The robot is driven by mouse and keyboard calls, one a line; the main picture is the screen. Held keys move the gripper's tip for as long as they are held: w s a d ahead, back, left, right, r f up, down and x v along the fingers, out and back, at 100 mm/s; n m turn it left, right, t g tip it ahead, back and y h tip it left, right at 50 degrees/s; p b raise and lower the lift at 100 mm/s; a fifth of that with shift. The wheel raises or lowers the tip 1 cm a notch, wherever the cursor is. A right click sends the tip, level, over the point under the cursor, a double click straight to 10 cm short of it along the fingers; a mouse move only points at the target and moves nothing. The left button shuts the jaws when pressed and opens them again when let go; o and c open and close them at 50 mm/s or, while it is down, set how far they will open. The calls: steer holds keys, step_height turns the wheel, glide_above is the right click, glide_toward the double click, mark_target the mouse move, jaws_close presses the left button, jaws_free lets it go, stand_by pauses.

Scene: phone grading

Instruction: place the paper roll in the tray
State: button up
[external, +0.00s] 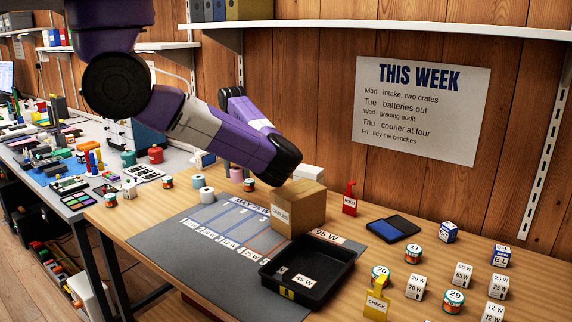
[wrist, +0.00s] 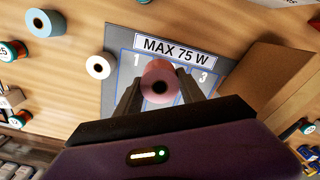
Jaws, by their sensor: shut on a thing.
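A pink paper roll (wrist: 158,82) with a dark core hole is between the two fingers of my gripper (wrist: 158,95) in the wrist view. My gripper is shut on it. In the external view the pink roll (external: 237,174) shows below my wrist, and my forearm hides part of the gripper. The roll appears raised over the far part of the grey mat, though its height is hard to judge. The black tray (external: 322,264) stands at the mat's front right, away from the roll. It has a 45 W label inside and is not in the wrist view.
A cardboard box (external: 300,208) stands between the roll and the tray. Two pale rolls (external: 207,195) stand left of the gripper, with small spools nearby. The grey mat (external: 205,258) is mostly clear. A yellow CHECK marker (external: 376,302) and several labelled cubes lie right of the tray.

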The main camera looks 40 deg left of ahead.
steer(key=s+d+r+m, duration=0.1)
steer(key=d+r+m, duration=0.1)
steer(key=d, duration=0.6)
steer(key=s+d+r+m+p, duration=0.1)
steer(key=d+r+m, duration=0.1)
steer(key=d+m, duration=0.3)
steer(key=d+r+m, duration=0.1)
steer(key=d+m, duration=0.3)
steer(key=d, duration=0.7)
steer(key=shift+s+r+p, duration=0.4)
steer(key=s+d+r+m, duration=0.2)
steer(key=s+d+m, duration=0.3)
steer(key=d, duration=0.3)
step_height(320, 180, up, 2)
steer(key=m+p, duration=0.1)
steer(key=m, duration=0.4)
glide_above(308, 275)
step_height(308, 275, down, 20)
steer(key=shift+w+r, duration=0.1)
steer(key=shift+r, duration=0.1)
steer(key=shift+f, duration=0.15)
steer(key=o, duration=1.4)
